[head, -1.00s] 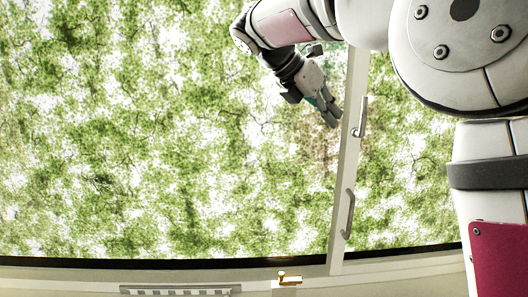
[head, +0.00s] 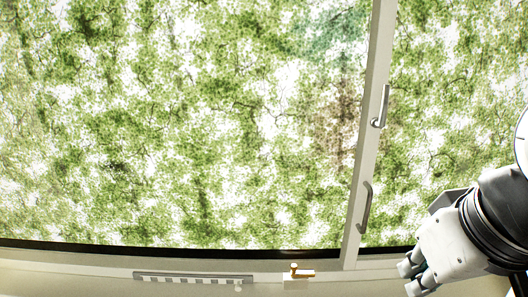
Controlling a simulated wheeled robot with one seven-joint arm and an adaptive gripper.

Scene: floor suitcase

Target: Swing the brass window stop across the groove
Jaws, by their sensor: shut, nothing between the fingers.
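The brass window stop (head: 302,274) sits on the bottom sill of the window, at the lower middle of the head view. It has a small upright knob at its left end and a flat arm reaching right. A dark groove (head: 160,246) runs along the foot of the glass, behind the stop. My gripper (head: 412,280) is at the lower right, to the right of the stop and apart from it. Its fingers are together and hold nothing.
A pale upright window frame (head: 367,150) rises right of the stop. It carries a grey latch (head: 381,108) and a grey pull handle (head: 366,208). A slotted grey vent strip (head: 190,278) lies on the sill to the left. The sill between stop and gripper looks clear.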

